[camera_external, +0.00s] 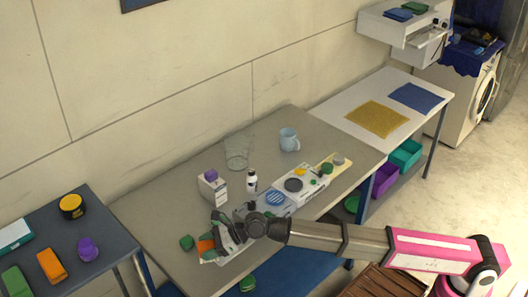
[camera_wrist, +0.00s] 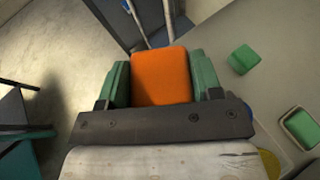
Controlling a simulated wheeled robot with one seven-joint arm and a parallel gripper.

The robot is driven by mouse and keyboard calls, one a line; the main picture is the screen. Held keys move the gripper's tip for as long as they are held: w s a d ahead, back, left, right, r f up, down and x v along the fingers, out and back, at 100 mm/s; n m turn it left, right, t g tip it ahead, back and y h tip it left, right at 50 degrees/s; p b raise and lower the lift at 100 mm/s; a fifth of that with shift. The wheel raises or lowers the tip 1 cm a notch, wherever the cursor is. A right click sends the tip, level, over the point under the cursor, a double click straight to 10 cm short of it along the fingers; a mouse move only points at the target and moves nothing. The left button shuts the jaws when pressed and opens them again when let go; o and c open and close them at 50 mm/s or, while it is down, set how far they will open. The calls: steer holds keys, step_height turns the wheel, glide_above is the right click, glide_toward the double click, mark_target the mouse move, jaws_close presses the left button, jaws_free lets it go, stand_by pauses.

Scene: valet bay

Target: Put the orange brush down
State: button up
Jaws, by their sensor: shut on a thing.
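My gripper (camera_wrist: 160,85) is shut on an orange brush (camera_wrist: 161,70), which shows as a rounded orange block between two green finger pads in the wrist view. In the external view my gripper (camera_external: 216,243) is at the left front part of the grey table (camera_external: 165,205), and the brush (camera_external: 206,246) is partly hidden by the fingers. I cannot tell whether the brush touches the table. A small green block (camera_external: 187,242) lies on the table just left of my gripper; a green block (camera_wrist: 243,59) also shows right of the brush in the wrist view.
A dark side table (camera_external: 105,228) at left holds another orange item (camera_external: 52,264), a green item (camera_external: 17,281), a purple item (camera_external: 88,249) and a yellow-black tin (camera_external: 72,206). A purple-capped carton (camera_external: 212,188) and white bottle (camera_external: 251,181) stand behind my gripper. Clear tabletop lies left of the carton.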

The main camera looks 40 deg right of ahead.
steer(key=w+d+f+m, duration=0.1)
steer(key=w+d+f, duration=0.1)
steer(key=w, duration=0.3)
steer(key=w+d+f+m+t+h, duration=0.1)
steer(key=w+d, duration=0.3)
steer(key=w, duration=0.1)
steer(key=w+d+f+t+h, duration=0.1)
steer(key=w+d+f, duration=0.1)
steer(key=w, duration=0.3)
steer(key=shift+d+f+m, duration=0.35)
steer(key=shift+d+m, duration=0.05)
steer(key=shift+d, duration=0.2)
steer(key=shift+w+d+f+t, duration=0.2)
steer(key=shift+w+f+t, duration=0.1)
steer(key=shift+w, duration=0.1)
steer(key=shift+f, duration=1.95)
steer(key=shift+f, duration=0.15)
steer(key=o, duration=0.9)
steer(key=shift+o, duration=0.2)
